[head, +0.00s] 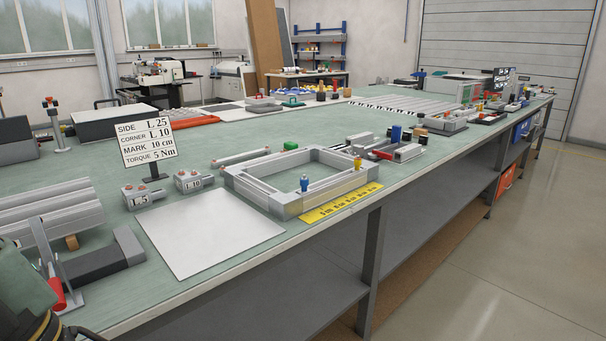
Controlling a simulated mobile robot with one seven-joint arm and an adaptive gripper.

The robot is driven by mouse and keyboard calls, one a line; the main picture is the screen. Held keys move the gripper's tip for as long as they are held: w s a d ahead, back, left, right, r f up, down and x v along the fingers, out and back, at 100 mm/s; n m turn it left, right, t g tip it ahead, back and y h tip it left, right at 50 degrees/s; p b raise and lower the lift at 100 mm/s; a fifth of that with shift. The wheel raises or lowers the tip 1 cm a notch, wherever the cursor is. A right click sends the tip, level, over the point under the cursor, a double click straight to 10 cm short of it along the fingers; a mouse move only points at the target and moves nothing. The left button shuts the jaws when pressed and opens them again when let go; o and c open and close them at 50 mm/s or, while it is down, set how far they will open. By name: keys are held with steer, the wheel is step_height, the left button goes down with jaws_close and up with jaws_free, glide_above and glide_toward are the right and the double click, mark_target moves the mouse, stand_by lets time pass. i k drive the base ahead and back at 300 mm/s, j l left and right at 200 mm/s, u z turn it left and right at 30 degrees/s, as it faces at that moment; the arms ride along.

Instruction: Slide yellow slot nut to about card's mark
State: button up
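The card (147,142) stands at the left of the bench and reads SIDE L 25, CORNER L 10, MARK 10 cm, TORQUE 5 Nm. A rectangular aluminium frame (245,188) lies flat at the bench's front edge. A yellow ruler (340,203) runs along its front side. A small yellow-orange piece (357,163), likely the yellow slot nut, is on the front rail towards its right end. A blue-topped piece (304,184) is on the same rail further left. The ruler's numbers are too small to read surely. My gripper's fingers do not show.
Boxes marked L 5 (139,197) and L 10 (193,182) stand left of the frame. A white sheet (207,236) lies in front of them. Profiles (50,212) and a red-handled tool (57,290) are at left. A blue-topped bottle (396,134) stands beyond the frame.

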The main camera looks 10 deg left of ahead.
mark_target(357, 161)
steer(key=i+l+z, duration=0.1)
steer(key=i+z, duration=0.2)
steer(key=i, duration=0.5)
steer(key=i+z, duration=0.3)
steer(key=i, duration=0.55)
